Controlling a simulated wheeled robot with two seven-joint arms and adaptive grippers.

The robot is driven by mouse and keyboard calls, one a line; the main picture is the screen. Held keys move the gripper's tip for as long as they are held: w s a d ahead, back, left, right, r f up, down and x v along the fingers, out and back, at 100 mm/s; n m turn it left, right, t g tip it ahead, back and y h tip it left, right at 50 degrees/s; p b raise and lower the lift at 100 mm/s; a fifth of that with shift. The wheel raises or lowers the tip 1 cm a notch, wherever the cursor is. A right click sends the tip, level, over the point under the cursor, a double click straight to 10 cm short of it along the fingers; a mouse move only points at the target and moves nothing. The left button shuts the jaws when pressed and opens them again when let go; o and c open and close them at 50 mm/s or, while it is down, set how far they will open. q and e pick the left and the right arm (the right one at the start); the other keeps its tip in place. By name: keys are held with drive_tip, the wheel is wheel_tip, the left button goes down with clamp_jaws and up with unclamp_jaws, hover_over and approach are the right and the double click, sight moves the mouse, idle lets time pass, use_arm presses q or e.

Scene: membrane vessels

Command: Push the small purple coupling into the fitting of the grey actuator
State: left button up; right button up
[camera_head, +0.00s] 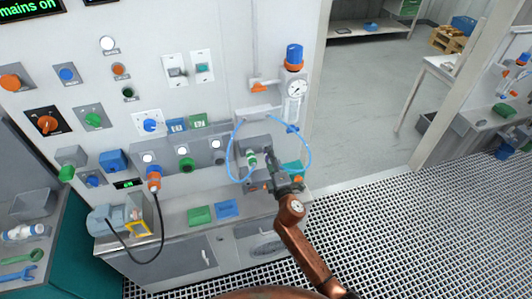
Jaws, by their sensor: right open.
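A grey block-shaped unit (247,143), which looks like the grey actuator, sits on the counter against the panel. A light blue hose (309,148) loops around it on both sides, and a green connector (251,160) shows at its front. My right gripper (270,158) is open, close beside the green connector and in front of the unit. Its dark body hides part of the unit. I cannot tell whether it touches anything. I cannot make out the small purple coupling or the actuator's fitting at this size. My left gripper is not in view.
A gauge with a clear cylinder (294,98) stands right of the unit. Green (200,216) and blue (228,209) trays lie on the counter's front. A motor (108,219) and black cable (154,240) are at left. Knobs and lamps cover the panel. Open floor lies right.

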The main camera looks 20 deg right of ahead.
drive_tip(key=shift+c, duration=0.6)
idle(0.3)
clamp_jaws()
idle(0.4)
drive_tip(key=shift+s, duration=0.1)
drive_tip(key=shift+s+d+p, duration=0.1)
drive_tip(key=shift+s+p, duration=0.6)
drive_tip(key=shift+s, duration=2.25)
